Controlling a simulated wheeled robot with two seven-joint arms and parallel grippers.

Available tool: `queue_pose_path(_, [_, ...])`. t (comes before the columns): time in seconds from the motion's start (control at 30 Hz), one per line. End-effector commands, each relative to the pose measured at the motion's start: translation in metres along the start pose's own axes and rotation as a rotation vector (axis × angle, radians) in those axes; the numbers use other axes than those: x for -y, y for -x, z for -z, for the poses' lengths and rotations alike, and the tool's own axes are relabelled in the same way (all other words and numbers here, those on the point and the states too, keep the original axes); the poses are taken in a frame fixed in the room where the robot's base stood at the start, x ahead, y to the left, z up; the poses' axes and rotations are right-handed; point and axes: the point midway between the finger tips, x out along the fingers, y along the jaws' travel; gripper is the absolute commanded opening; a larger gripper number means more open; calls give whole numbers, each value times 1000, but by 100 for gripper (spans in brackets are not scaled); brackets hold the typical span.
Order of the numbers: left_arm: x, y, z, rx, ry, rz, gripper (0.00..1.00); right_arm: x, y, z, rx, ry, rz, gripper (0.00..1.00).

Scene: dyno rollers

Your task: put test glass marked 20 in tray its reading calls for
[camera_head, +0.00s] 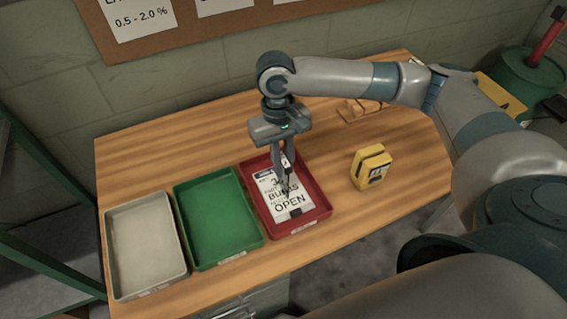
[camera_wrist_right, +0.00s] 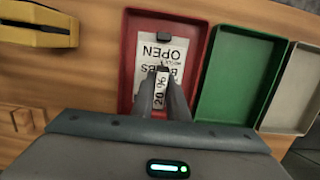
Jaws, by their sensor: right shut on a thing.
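My right gripper (camera_head: 286,186) points down over the red tray (camera_head: 314,195), shut on a slim test glass. In the right wrist view the gripper (camera_wrist_right: 163,82) holds the glass (camera_wrist_right: 160,92), whose label reads 20 with more small marks after it. The fingers hide part of it. I cannot tell whether its lower end touches anything in the tray. A white card (camera_head: 270,186) with "OPEN" printed on it lies in the red tray. The green tray (camera_head: 215,215) and the pale grey tray (camera_head: 145,245) stand to its left and look empty. My left gripper is not in view.
A yellow device (camera_head: 371,167) stands on the table right of the red tray. A wooden rack (camera_head: 358,108) lies behind, near the arm. A board (camera_head: 150,20) with papers, one reading 0.5 - 2.0 %, hangs on the wall. The table's back left is clear.

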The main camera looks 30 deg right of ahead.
Motion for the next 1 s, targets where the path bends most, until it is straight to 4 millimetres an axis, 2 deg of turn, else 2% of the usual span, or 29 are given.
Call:
queue_pose_path(0.03, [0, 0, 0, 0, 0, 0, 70, 0, -1, 0, 1, 0, 0, 0])
queue_pose_path(0.07, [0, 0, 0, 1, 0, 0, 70, 0, -1, 0, 1, 0, -1, 21])
queue_pose_path(0.1, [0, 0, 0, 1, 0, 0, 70, 0, -1, 0, 1, 0, -1, 30])
queue_pose_path(0.13, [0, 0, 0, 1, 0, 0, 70, 0, -1, 0, 1, 0, -1, 32])
queue_pose_path(0.57, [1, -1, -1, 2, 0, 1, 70, 0, 4, 0, -1, 0, 0, 32])
queue_pose_path(0.77, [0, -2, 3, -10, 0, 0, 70, 0, 24, 1, -2, 1, 1, 32])
queue_pose_path(1.0, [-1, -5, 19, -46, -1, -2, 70, 0, 65, 1, -4, 0, 1, 32])
